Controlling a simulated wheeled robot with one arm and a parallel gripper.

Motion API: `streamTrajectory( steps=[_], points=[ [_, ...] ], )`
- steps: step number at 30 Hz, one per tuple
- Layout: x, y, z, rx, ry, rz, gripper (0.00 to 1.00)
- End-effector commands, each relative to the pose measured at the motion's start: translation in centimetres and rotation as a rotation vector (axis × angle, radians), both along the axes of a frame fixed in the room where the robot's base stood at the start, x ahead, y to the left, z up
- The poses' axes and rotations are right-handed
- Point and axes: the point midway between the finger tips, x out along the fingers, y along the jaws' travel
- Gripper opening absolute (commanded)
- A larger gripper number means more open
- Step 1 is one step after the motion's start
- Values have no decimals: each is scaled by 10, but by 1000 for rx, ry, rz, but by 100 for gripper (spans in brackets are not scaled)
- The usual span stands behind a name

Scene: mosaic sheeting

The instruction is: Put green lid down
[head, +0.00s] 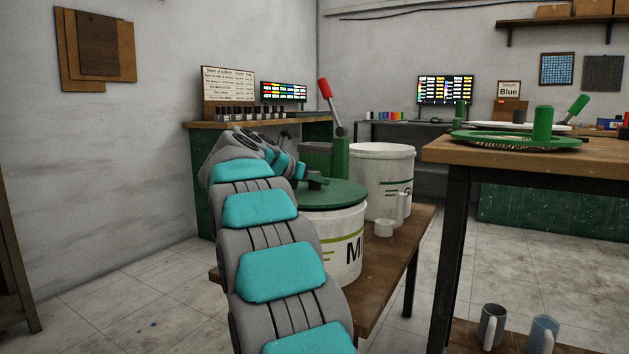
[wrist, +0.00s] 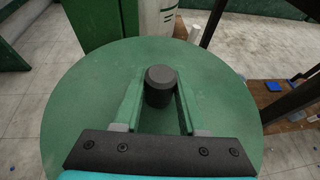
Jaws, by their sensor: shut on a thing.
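The green lid (head: 335,196) is a flat round disc. It lies level on or just at the top of a white bucket (head: 345,240) with green stripes and a partly hidden label starting with "M". Whether the lid bears fully on the rim, I cannot tell. My gripper (head: 308,178) is over the lid, shut on its dark knob. In the wrist view the lid (wrist: 90,110) fills most of the picture, and the two green fingers of my gripper (wrist: 158,98) stand on either side of the dark round knob (wrist: 159,76). The lid hides the bucket's mouth.
Another white bucket (head: 385,165) stands behind on the same low wooden table (head: 390,270), with small white cups (head: 384,228) beside it. A green lever press with a red handle (head: 325,90) stands behind the lid. A taller wooden table (head: 520,165) is at right.

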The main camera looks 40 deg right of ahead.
Motion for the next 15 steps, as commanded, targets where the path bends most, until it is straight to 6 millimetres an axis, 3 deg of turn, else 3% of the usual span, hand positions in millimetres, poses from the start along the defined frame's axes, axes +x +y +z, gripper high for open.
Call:
streamTrajectory(
  steps=[15],
  points=[
    [0, 0, -10, 0, -1, 1, 0]
  ],
)
